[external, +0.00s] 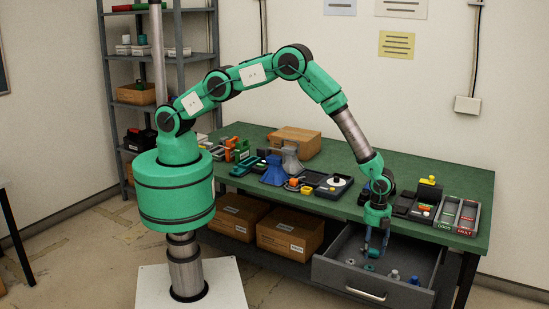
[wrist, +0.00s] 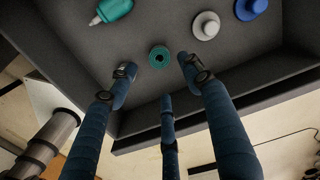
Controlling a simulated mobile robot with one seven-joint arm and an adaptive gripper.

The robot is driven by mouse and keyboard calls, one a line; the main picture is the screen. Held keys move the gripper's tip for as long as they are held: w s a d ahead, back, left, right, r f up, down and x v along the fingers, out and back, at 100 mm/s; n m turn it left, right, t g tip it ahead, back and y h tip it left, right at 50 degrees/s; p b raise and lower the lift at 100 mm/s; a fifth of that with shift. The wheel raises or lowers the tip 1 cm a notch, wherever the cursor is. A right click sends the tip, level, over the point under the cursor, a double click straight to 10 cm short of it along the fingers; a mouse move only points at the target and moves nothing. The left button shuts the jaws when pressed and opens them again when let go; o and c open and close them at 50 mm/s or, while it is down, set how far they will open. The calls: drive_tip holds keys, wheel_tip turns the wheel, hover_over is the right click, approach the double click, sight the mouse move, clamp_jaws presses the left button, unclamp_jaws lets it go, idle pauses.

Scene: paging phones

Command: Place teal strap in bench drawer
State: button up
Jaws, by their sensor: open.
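A small teal ring, which looks like the coiled teal strap, lies on the drawer floor in the wrist view (wrist: 159,57) and shows small in the external view (external: 369,267). The bench drawer (external: 330,272) is pulled out, and its dark grey floor and walls fill the top of the wrist view (wrist: 215,95). My gripper (external: 376,249) points down into the drawer. In the wrist view its three blue fingers (wrist: 157,86) are spread and empty, with the ring just beyond the tips, between the two outer ones. I see no contact with the ring.
The drawer also holds a teal bottle-like item (wrist: 112,11), a grey knobbed piece (wrist: 206,25) and a blue one (wrist: 250,8). The green bench top (external: 330,150) above carries several phone parts and trays (external: 458,214). Cardboard boxes (external: 290,232) sit on the shelf below.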

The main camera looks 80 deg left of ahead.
drive_tip(key=shift+r, duration=1.95)
